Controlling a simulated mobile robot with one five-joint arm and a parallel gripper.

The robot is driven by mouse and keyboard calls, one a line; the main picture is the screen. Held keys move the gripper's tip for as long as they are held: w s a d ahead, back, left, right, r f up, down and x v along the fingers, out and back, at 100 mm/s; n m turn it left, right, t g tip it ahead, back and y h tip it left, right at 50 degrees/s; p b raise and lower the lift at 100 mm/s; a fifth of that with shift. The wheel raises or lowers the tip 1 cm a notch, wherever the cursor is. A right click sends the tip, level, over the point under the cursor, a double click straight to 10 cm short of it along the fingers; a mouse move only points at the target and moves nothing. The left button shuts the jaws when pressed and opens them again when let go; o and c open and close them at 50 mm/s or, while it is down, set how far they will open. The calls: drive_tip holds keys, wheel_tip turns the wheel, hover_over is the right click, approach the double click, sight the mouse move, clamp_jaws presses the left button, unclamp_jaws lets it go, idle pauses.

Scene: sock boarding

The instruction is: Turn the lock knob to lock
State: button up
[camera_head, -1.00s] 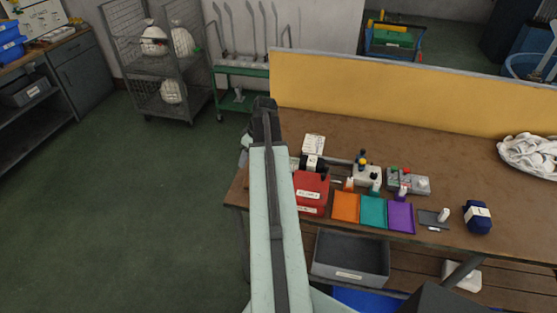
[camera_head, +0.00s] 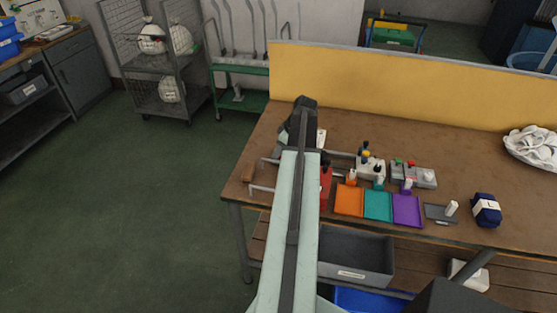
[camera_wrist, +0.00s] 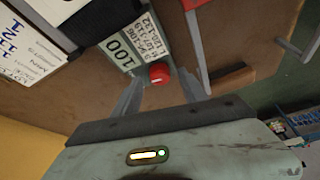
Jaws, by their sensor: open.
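A round red knob (camera_wrist: 159,74), the only knob I see here, sits at the edge of a pale plate (camera_wrist: 130,45) printed with numbers, among them 100. My gripper (camera_wrist: 163,84) is open, with one grey finger on each side of the knob in the wrist view. I cannot tell whether the fingers touch it or are still above it. In the head view my gripper (camera_head: 303,104) is over the left part of the brown bench (camera_head: 470,165), and the arm hides the knob. A corner of the pale plate (camera_head: 321,138) shows right of the arm.
A metal rod (camera_wrist: 196,45) runs close by the right finger, with a brown block (camera_wrist: 233,80) beyond it. Orange (camera_head: 349,200), teal (camera_head: 378,205) and purple (camera_head: 407,210) trays lie right of the arm. A yellow panel (camera_head: 420,92) closes the bench's back.

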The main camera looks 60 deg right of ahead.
drive_tip(key=shift+w+f, duration=0.15)
drive_tip(key=shift+f, duration=0.4)
drive_tip(key=shift+r, duration=0.15)
clamp_jaws()
drive_tip(key=shift+a, duration=0.15)
